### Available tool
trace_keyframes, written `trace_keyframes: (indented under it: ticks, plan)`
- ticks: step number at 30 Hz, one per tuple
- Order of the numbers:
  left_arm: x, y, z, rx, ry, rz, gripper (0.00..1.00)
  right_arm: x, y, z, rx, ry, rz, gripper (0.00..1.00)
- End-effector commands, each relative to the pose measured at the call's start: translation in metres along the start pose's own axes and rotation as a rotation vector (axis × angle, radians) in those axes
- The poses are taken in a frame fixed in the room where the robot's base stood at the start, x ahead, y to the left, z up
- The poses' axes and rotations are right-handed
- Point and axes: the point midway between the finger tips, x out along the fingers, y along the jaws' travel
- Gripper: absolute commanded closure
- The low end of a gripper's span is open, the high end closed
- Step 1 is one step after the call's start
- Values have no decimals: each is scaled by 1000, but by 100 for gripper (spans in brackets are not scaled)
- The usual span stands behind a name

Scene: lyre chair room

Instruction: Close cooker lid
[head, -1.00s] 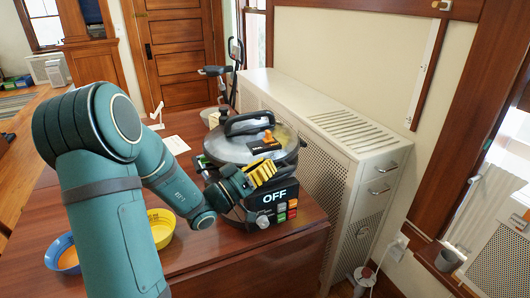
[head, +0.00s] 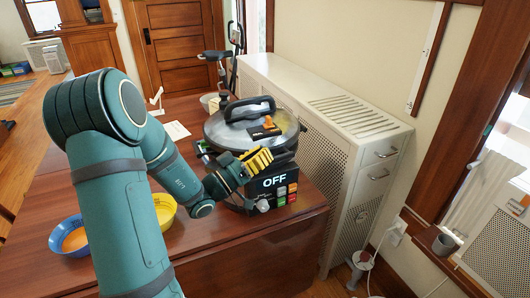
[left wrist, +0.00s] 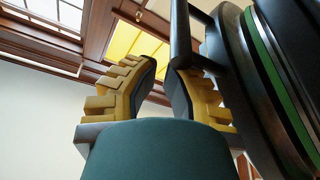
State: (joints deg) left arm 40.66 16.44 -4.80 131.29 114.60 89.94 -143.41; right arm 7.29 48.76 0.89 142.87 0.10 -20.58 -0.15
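The cooker (head: 272,182) stands on the brown table with its front panel reading OFF. Its round grey lid (head: 228,135) lies over the pot and has a black handle (head: 250,108) and an orange knob. I cannot tell whether the lid is fully seated. My left gripper (head: 258,160), with yellow ribbed fingers, is at the cooker's front, just below the lid's front edge; contact is unclear. In the left wrist view its fingers (left wrist: 160,72) are apart with nothing between them, and the dark cooker side with a green stripe (left wrist: 275,75) is close on the right. My right gripper is out of view.
A yellow bowl (head: 165,210) and a blue bowl (head: 70,238) stand on the table (head: 240,235) near my left arm. A white paper (head: 176,131) lies behind. A grey metal cabinet (head: 340,150) stands close along the cooker's right.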

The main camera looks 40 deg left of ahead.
Motion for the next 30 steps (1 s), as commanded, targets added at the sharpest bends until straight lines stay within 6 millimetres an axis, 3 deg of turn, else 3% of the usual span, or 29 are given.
trace_keyframes:
  ticks: [1,15,21,30]
  plan:
    - [-13,-2,16,-31,-36,-18,100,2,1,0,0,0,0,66]
    - [-97,1,3,-8,-7,-3,100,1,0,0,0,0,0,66]
    - [-112,3,0,-3,-1,4,100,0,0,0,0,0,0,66]
    - [-112,4,1,-8,-5,8,100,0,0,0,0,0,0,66]
